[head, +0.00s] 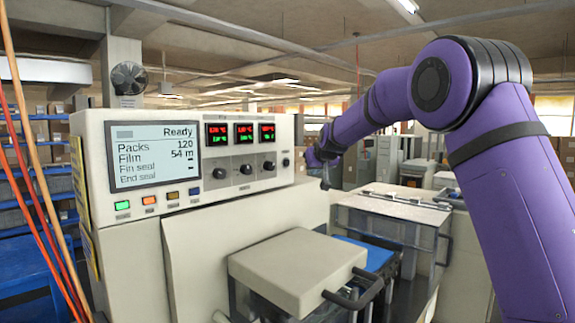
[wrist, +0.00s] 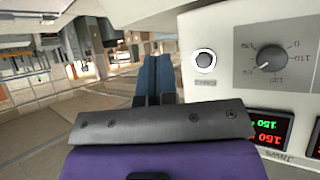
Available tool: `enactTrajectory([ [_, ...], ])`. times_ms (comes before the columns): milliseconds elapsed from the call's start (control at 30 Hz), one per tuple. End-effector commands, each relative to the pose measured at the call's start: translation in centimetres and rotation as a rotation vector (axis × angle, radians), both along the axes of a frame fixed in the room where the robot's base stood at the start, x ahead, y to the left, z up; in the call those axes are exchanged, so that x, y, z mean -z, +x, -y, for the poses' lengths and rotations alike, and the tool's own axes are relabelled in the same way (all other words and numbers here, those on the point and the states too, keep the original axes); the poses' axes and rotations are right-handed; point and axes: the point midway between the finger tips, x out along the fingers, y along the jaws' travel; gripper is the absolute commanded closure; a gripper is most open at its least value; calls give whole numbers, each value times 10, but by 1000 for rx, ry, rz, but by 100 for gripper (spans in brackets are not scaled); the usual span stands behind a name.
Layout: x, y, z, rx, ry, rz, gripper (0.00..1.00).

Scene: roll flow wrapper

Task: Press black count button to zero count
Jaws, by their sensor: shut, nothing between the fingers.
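A wrapper control panel (head: 200,160) fills the left half of the head view. Its screen (head: 154,155) reads Ready, Packs 120, Film 54 m. A small round dark button (head: 285,162) sits at the panel's right end, beside the knobs. It shows in the wrist view as a round button (wrist: 204,61) with a pale ring; its label is unreadable. A dark blue square button (head: 194,191) ends the lower coloured row. My gripper (head: 324,168) is right of the panel, apart from it. In the wrist view my gripper's fingers (wrist: 153,78) are shut and empty, left of the round button.
Dark knobs (head: 246,169) and red-green displays (head: 245,133) fill the panel's right part. Cables (head: 40,200) hang at far left. Open air lies right of the panel.

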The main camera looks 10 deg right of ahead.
Motion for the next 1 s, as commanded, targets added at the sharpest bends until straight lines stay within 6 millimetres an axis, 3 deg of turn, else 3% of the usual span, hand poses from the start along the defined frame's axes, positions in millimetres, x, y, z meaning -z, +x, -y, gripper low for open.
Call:
enactTrajectory([
  [600, 0, 57, -41, -1, -1, 1, 100],
  [1000, 0, 68, -49, 0, 0, 1, 100],
])
